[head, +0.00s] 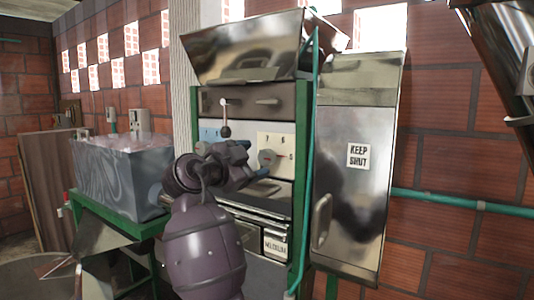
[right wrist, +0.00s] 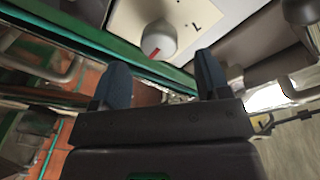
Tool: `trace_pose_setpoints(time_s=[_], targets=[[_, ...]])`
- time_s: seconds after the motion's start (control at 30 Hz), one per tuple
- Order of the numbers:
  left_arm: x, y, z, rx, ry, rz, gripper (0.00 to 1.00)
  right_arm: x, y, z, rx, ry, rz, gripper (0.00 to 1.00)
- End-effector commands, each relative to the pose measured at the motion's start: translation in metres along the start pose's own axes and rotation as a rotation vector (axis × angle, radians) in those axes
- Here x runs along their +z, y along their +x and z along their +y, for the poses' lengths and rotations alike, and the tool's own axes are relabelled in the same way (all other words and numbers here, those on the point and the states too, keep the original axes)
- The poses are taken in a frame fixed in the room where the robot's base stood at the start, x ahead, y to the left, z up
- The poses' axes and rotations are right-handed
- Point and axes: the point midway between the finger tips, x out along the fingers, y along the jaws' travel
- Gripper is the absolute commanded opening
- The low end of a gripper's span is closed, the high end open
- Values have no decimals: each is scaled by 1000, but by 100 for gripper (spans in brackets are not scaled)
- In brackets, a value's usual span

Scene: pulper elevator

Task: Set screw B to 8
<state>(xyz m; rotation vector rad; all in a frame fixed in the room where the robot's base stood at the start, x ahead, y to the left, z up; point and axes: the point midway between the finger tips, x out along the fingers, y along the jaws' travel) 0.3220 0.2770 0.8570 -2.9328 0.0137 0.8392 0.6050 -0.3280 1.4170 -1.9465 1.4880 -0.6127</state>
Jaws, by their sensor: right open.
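A round grey knob with a red mark (head: 267,158) sits on a cream plate (head: 277,140) with printed numbers, on the steel machine's front. In the right wrist view the knob (right wrist: 158,40) shows beyond the fingertips, between their lines, with a gap visible; its red mark is clear. A second knob (head: 202,148) sits on a blue plate to the left, partly covered by my arm. No letter shows which is screw B. My right gripper (head: 256,167) is open and empty, close to the cream plate's knob; its fingers (right wrist: 161,65) also show in the right wrist view. My left gripper is not in view.
A grey bin (head: 125,178) stands on a green frame at left.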

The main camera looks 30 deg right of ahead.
Motion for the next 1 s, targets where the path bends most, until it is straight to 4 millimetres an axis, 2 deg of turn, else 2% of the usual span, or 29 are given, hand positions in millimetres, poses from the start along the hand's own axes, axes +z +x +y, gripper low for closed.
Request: trace_pose_setpoints(time_s=[0.1,0.3,0.5,0.77,0.87,1.0], targets=[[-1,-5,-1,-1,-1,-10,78,-1,21,-1,0,-2,3,69],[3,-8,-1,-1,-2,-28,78,0,46,-1,-2,-3,1,69],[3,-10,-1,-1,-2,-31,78,0,56,0,-1,-1,0,69],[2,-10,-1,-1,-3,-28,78,0,57,0,-2,-1,-1,69],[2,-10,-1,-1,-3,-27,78,0,57,0,-2,-1,-1,57],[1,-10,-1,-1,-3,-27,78,0,57,0,-2,-1,-1,36]])
